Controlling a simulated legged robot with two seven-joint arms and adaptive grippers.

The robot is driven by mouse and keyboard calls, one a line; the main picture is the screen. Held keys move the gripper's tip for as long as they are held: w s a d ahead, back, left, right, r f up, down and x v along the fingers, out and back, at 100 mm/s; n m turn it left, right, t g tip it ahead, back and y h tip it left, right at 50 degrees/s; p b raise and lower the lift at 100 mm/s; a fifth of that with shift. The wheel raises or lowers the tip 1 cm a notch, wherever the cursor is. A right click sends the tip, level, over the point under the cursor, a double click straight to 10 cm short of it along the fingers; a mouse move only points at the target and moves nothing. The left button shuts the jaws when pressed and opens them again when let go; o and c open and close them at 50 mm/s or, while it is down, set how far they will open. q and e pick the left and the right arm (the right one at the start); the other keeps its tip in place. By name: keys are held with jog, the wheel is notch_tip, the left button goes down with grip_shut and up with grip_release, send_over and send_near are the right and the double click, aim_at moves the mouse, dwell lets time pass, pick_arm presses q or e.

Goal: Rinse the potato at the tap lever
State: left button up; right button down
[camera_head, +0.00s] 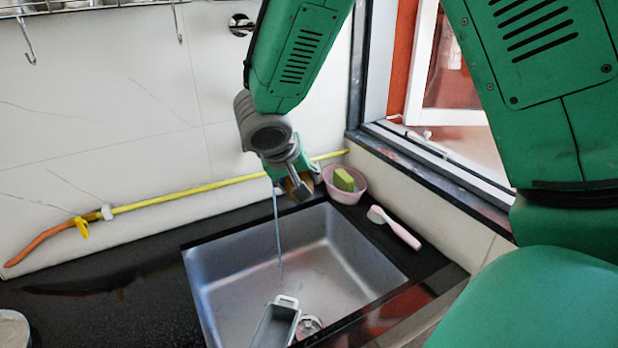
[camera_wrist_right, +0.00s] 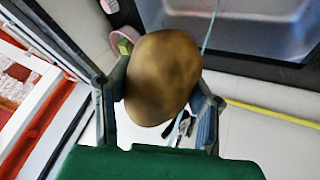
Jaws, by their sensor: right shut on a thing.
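My right gripper (camera_wrist_right: 160,105) is shut on the brown potato (camera_wrist_right: 163,78), with a finger on each side of it in the wrist view. In the head view this gripper (camera_head: 297,186) hangs above the back edge of the sink (camera_head: 345,262), and the potato is mostly hidden there. A thin water stream (camera_head: 278,235) falls into the sink just beside the gripper. In the wrist view the stream (camera_wrist_right: 210,32) runs close by the potato's edge; I cannot tell if it touches. A round wall fitting (camera_head: 241,25) shows behind my arm. The tap lever is not clearly visible. My left gripper is not in view.
A pink bowl (camera_head: 345,194) with a green sponge (camera_head: 344,180) stands behind the sink's right corner. A pink-handled brush (camera_head: 395,228) lies right of the sink. A grey container (camera_head: 275,325) is in the sink near the drain. A yellow hose (camera_head: 180,194) runs along the wall.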

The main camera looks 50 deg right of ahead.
jog(key=shift+w+a, duration=0.25)
jog(key=shift+w, duration=0.2)
jog(key=shift+w+p, duration=0.3)
jog(key=shift+w, duration=0.1)
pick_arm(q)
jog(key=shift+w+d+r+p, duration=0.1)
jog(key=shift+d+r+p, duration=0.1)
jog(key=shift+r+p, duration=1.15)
pick_arm(e)
jog(key=w+d+f, duration=0.3)
jog(key=w+d, duration=0.2)
jog(key=w, duration=0.6)
jog(key=shift+d, duration=0.3)
